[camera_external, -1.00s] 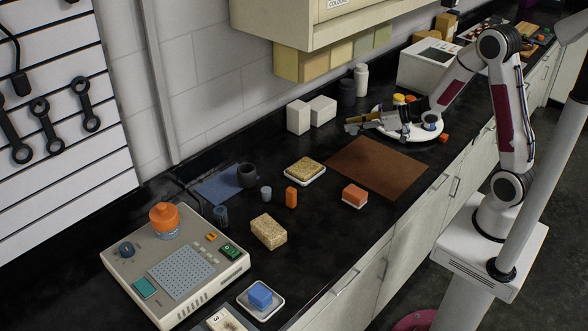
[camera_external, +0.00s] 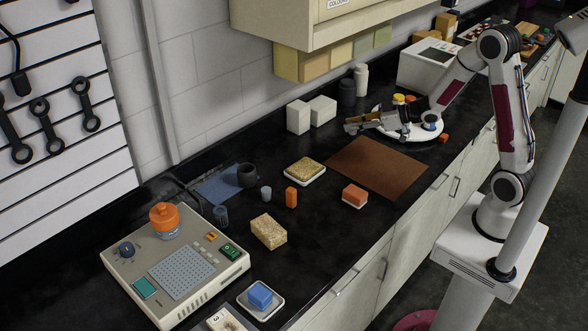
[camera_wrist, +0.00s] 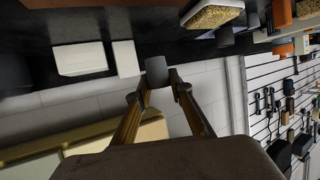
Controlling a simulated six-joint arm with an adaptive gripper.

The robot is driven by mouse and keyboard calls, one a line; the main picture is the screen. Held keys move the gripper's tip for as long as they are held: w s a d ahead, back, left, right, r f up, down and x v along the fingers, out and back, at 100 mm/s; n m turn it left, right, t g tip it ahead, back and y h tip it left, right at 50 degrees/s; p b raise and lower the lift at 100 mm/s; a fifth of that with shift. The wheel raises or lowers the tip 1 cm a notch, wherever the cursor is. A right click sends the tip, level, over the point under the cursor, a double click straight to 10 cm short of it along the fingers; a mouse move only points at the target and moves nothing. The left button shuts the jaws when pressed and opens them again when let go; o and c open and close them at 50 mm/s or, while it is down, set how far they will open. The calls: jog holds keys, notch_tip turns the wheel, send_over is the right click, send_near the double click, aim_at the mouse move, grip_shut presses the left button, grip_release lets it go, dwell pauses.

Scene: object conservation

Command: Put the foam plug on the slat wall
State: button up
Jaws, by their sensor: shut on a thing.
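My gripper (camera_external: 352,126) is over the far part of the black counter, pointing left in the external view. In the wrist view my gripper (camera_wrist: 157,84) is shut on a small dark grey piece, which looks like the foam plug (camera_wrist: 156,70). The plug is held at the fingertips and is hard to make out in the external view. The white slat wall (camera_external: 60,140) stands at the far left, well away from my gripper. It also shows at the right in the wrist view (camera_wrist: 259,82), with dark tools hanging on it.
Two white blocks (camera_external: 299,117) stand near the wall, left of my gripper. A brown mat (camera_external: 375,167), a sponge on a white tray (camera_external: 304,171) and a beige machine (camera_external: 128,262) lie along the counter. A cabinet (camera_external: 270,18) overhangs the back.

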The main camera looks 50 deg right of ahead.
jog(key=s+a+n+g+y, duration=0.2)
jog(key=s+a, duration=0.4)
jog(key=a, duration=1.2)
jog(key=s+a+n+g+y, duration=0.2)
jog(key=s+a, duration=0.5)
jog(key=a, duration=1.1)
jog(key=s+a+n+g+y, duration=0.2)
jog(key=s+a+n, duration=0.2)
jog(key=a, duration=1.5)
jog(key=shift+s+g+y, duration=0.3)
jog(key=shift+s+g, duration=0.1)
jog(key=shift+s, duration=0.85)
jog(key=shift+a, duration=0.1)
jog(key=shift+f, duration=0.1)
jog(key=shift+f, duration=3.1)
